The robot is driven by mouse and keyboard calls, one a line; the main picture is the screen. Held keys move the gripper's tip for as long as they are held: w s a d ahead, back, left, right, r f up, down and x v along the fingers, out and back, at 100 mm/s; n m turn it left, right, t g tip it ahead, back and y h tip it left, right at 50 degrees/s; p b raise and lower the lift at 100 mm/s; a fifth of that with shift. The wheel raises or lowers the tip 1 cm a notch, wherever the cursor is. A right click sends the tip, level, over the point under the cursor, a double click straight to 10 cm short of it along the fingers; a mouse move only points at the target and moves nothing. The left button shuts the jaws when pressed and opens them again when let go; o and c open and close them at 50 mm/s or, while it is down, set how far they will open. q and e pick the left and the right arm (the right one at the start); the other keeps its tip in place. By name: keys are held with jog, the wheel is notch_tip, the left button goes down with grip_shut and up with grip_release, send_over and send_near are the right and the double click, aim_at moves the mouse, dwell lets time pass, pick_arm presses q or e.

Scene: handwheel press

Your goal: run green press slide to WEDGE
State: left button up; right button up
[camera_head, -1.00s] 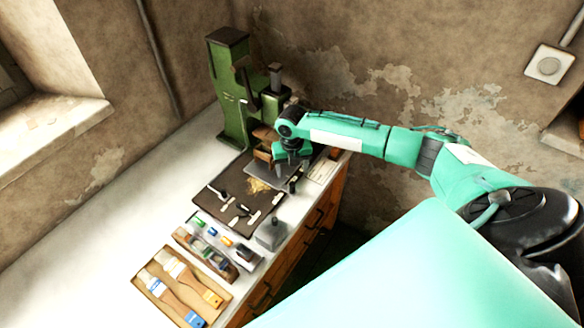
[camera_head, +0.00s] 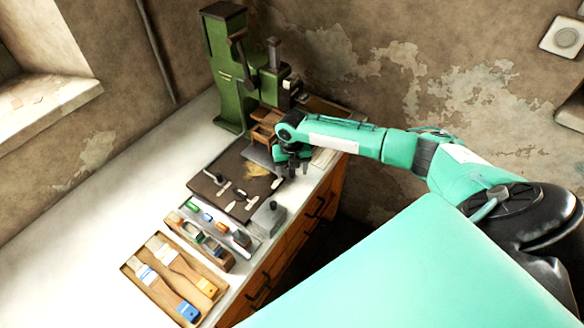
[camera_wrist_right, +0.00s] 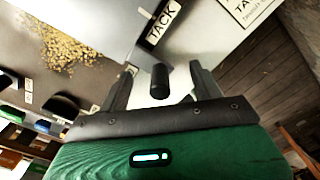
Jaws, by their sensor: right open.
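The green press (camera_head: 226,75) stands upright at the back of the bench, with a dark handle and a dark metal head on its right side. My right gripper (camera_head: 291,172) is in front of the press, low over the bench's right edge, and is open. In the right wrist view, a dark upright knob (camera_wrist_right: 159,82) shows between the open fingers (camera_wrist_right: 160,95), with gaps on both sides. A "TACK" label (camera_wrist_right: 162,25) is beside it. I cannot read any WEDGE label. My left gripper is out of view.
Nearer are a tray of small coloured items (camera_head: 200,232) and a brush tray (camera_head: 133,268). The bench's left side (camera_head: 90,225) is clear.

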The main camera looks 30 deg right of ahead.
jog(key=shift+c, duration=0.3)
jog(key=c, duration=1.2)
jog(key=shift+w+d+b, duration=0.45)
jog(key=shift+w+d, duration=0.05)
jog(key=shift+d, duration=0.75)
jog(key=shift+w+d+b, duration=0.5)
jog(key=shift+w+d, duration=0.05)
jog(key=shift+d, duration=0.7)
jog(key=shift+w+d+b, duration=0.45)
jog(key=shift+w+d, duration=0.05)
jog(key=shift+d, duration=0.75)
jog(key=shift+c, duration=0.2)
jog(key=o, duration=1.4)
